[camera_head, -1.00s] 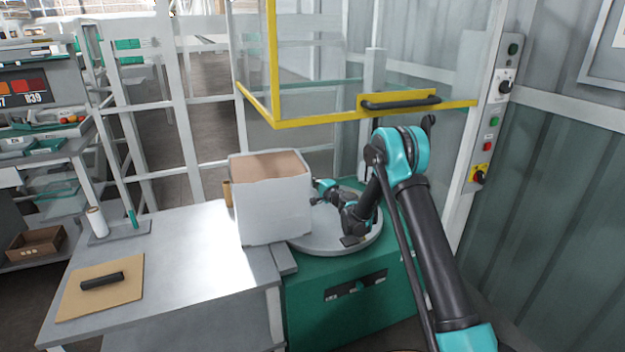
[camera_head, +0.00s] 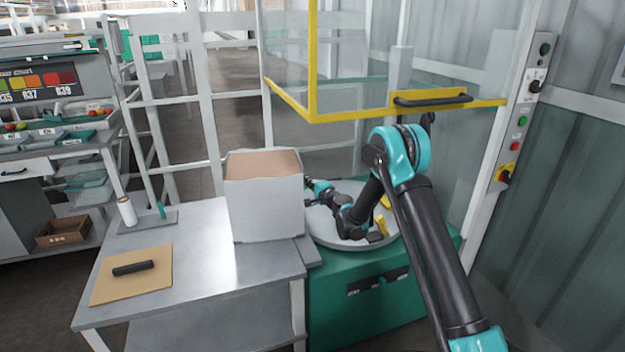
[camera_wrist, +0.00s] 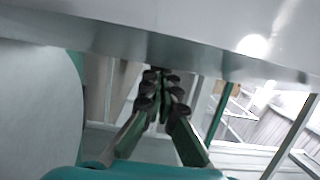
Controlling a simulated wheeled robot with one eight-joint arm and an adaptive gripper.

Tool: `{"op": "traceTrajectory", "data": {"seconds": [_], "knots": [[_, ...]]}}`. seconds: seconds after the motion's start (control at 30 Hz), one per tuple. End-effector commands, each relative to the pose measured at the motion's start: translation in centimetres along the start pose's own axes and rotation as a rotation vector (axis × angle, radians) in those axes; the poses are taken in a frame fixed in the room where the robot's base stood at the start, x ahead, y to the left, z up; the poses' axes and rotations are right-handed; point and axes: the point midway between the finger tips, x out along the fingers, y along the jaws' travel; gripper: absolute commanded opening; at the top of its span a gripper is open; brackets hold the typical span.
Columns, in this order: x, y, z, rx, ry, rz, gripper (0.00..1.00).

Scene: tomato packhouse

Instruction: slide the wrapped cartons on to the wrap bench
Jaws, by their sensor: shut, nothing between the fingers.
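One pale, film-wrapped carton (camera_head: 264,210) with a brown top stands upright at the right end of the grey wrap bench (camera_head: 200,260). Its right side is beside the round turntable (camera_head: 335,235) on the green base. My arm reaches over the turntable, its wrist end low and close to the carton's right side. I cannot tell in the head view whether it touches the carton. In the wrist view my gripper (camera_wrist: 160,75) is shut and empty, its fingers together. A pale surface crosses the top of that view; I cannot tell what it is.
A cardboard sheet (camera_head: 110,285) with a black roller (camera_head: 133,268) lies at the bench's front left. A white film roll (camera_head: 127,211) stands at the back left. A yellow-framed guard (camera_head: 400,108) hangs above the turntable. The bench middle is clear.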

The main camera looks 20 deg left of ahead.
Motion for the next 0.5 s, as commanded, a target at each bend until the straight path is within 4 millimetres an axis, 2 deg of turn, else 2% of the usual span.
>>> {"op": "traceTrajectory", "data": {"seconds": [0.03, 0.23, 0.5], "knots": [[0.3, 0.0, 1.2, 0.0, -0.007, 0.0, 0.0], [1.3, 0.0, 5.4, 0.0, -0.009, 0.0, 0.0], [3.1, 0.0, 12.8, 0.0, -0.009, 0.0, 0.0]]}}
